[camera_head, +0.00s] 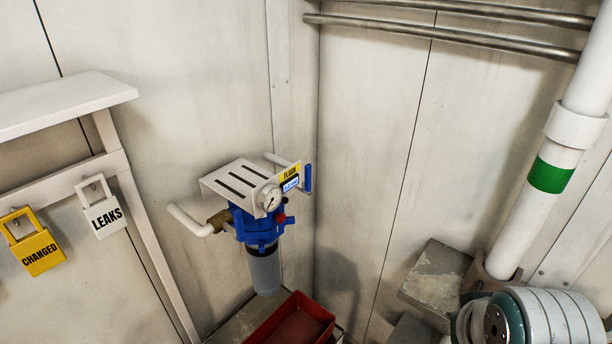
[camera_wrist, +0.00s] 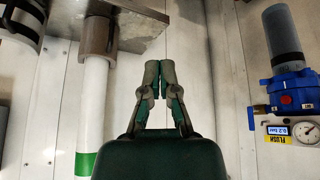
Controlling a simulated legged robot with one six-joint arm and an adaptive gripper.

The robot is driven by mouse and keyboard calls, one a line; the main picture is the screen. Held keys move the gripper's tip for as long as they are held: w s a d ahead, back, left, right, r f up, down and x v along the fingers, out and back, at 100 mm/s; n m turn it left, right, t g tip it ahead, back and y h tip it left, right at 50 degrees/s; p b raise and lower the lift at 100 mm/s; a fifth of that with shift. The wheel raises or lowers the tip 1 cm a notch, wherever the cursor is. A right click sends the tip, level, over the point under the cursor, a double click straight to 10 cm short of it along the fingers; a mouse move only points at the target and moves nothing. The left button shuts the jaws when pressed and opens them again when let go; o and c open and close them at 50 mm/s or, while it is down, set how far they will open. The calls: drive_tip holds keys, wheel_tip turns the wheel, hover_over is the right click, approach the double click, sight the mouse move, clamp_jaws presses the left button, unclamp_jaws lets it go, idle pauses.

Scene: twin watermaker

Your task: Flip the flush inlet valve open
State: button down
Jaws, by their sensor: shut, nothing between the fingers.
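The flush unit has a blue filter head (camera_head: 258,226) with a clear bowl below, under a white slotted bracket. It carries a yellow FLUSH label (camera_head: 290,172), a small display and a round gauge (camera_head: 270,198). A blue lever (camera_head: 308,178) stands upright at the bracket's right end; it looks like the flush inlet valve handle. In the wrist view, which is upside down, the lever (camera_wrist: 251,118) is at the right beside the display. My gripper (camera_wrist: 160,72) is shut and empty, apart from the lever. The gripper is not visible in the head view.
A red tray (camera_head: 296,322) lies below the filter. A white pipe with a green band (camera_head: 550,174) stands at the right. Yellow and white tags (camera_head: 103,214) hang at the left under a white shelf (camera_head: 60,104). Metal pipes (camera_head: 450,34) run along the upper wall.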

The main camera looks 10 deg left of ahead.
drive_tip(key=w+r+n+t+y, duration=0.1)
drive_tip(key=w+r+n+t, duration=0.45)
drive_tip(key=w, duration=0.65)
drive_tip(key=w+r+n+t+y, duration=0.1)
drive_tip(key=w+r+n+t, duration=0.5)
drive_tip(key=w, duration=0.6)
drive_tip(key=w+a+n+g+y, duration=0.2)
drive_tip(key=w+a+n+y, duration=0.1)
drive_tip(key=a+n+y, duration=0.3)
drive_tip(key=n+g+y, duration=1)
drive_tip(key=n+g, duration=0.1)
drive_tip(key=n, duration=0.4)
approach(306, 177)
drive_tip(key=r, duration=0.2)
drive_tip(key=shift+s+d+f+n+g, duration=0.35)
drive_tip(key=shift+s+n+g, duration=0.15)
drive_tip(key=shift+n+g, duration=0.05)
drive_tip(key=a, duration=0.3)
drive_tip(key=w+a, duration=0.1)
drive_tip(key=a, duration=0.2)
drive_tip(key=w+a, duration=0.1)
drive_tip(key=a, duration=0.3)
